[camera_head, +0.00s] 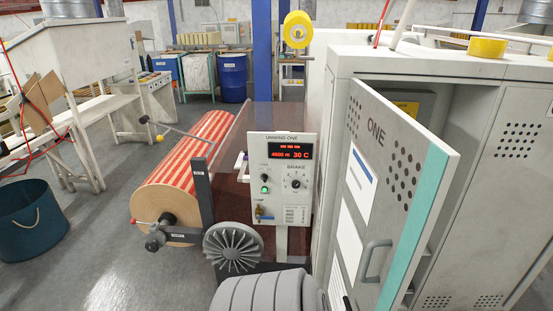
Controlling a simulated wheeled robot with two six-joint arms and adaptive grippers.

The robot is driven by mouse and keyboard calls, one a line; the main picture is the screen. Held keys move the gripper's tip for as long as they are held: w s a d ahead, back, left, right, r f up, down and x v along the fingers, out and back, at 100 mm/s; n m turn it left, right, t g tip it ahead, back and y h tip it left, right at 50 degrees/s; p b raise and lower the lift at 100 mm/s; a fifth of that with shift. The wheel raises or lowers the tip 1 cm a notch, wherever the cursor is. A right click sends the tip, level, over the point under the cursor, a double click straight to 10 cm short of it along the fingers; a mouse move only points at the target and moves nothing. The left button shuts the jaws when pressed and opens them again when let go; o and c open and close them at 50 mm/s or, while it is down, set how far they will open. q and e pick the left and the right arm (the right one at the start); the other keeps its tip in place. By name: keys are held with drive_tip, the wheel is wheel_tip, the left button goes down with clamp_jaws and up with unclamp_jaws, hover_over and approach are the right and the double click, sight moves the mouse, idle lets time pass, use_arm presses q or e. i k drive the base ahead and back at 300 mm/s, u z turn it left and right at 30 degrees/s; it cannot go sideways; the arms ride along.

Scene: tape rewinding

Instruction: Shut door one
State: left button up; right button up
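Door one (398,130) is a pale grey metal door marked "ONE", with perforations, white papers and a teal strip along its free edge. It stands open, swung out from the grey cabinet (345,62), with its hinge side at the left. A grey handle (373,264) sits low on its outer face, towards the free edge. Part of the dark cabinet interior (458,118) shows behind the door's top and free edge; the door hides the rest. Neither of my grippers is in view.
The unwind panel (282,172) with a red display stands close left of the door, beside a red-striped roll (190,165) and a finned grey wheel (235,248). Another perforated cabinet door (515,175) is at the right. A dark teal bin (32,222) stands on otherwise open floor at left.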

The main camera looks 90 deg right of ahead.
sight(395, 176)
drive_tip(key=z, duration=2.85)
